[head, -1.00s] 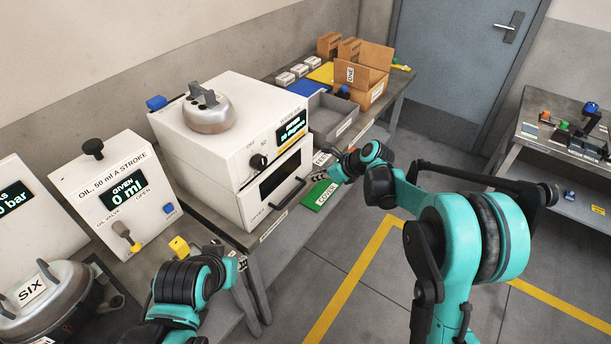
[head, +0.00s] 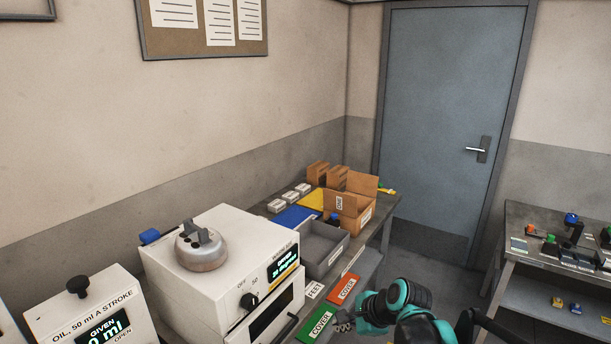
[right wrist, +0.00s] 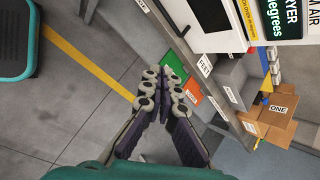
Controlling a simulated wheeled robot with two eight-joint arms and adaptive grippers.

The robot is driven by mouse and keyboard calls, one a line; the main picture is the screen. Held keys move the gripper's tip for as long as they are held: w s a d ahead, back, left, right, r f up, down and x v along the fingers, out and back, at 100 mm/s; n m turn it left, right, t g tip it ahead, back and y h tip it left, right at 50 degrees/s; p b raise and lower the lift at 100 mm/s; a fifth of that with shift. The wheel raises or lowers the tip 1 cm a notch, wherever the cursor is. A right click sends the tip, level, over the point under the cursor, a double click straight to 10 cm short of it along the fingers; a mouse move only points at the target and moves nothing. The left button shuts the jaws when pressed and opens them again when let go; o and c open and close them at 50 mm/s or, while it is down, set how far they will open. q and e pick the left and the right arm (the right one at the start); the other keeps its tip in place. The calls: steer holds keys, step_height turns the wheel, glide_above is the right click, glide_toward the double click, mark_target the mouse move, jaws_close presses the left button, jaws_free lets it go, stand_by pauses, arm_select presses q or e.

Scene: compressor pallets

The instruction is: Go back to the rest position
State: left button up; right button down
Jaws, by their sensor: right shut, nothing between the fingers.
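My left gripper is out of the head view.
The white dryer oven (head: 222,245) carries a grey metal dome (head: 202,255). A second table (head: 520,241) stands at right. Floor between is free.

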steer(key=s+d+f+n+t+h, duration=0.1)
steer(key=s+d+n, duration=0.3)
steer(key=s+n, duration=0.4)
steer(key=s+d+n+h, duration=0.4)
steer(key=s+n, duration=0.5)
steer(key=s, duration=0.3)
steer(key=shift+s+d+f+t, duration=0.15)
steer(key=shift+d+f+t, duration=0.2)
steer(key=shift+d+t, duration=0.1)
